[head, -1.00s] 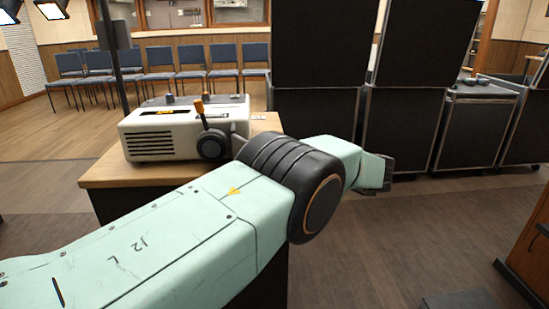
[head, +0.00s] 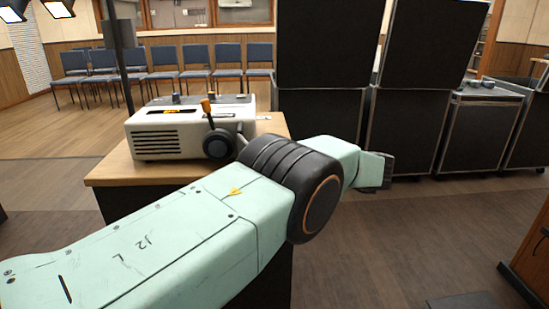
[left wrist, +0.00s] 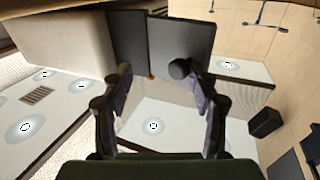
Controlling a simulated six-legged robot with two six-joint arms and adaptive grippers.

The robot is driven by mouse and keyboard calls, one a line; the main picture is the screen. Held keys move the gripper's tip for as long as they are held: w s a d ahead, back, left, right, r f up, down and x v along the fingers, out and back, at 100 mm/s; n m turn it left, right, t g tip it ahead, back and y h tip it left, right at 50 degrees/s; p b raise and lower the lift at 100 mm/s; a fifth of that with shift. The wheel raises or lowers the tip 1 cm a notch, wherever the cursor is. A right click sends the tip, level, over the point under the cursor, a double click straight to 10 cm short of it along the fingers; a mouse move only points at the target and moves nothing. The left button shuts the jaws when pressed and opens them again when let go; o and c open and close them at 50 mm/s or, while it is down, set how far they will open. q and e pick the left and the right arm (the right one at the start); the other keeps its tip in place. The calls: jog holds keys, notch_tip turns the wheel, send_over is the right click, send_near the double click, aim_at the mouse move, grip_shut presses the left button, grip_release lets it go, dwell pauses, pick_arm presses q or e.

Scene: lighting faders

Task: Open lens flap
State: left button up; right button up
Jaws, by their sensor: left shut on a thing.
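A cream machine (head: 165,138) with a slotted vent, a dark round knob (head: 217,144) and an orange-tipped lever (head: 207,108) stands on a wooden-topped stand (head: 112,172) in the head view. In the left wrist view, a pale housing (left wrist: 60,42) fills the upper left. My right gripper is not seen.
Tall black cabinets (head: 411,50) stand behind and to the right of the stand. Blue chairs (head: 195,58) line the back wall. A wooden piece of furniture (head: 530,262) is at the right edge. Open floor (head: 400,235) lies between it and the stand.

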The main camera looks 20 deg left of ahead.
pick_arm(q)
notch_tip(320, 180, up, 10)
dwell(0.4)
jog(key=shift+d+f, duration=0.1)
jog(key=shift+d, duration=0.05)
dwell(0.3)
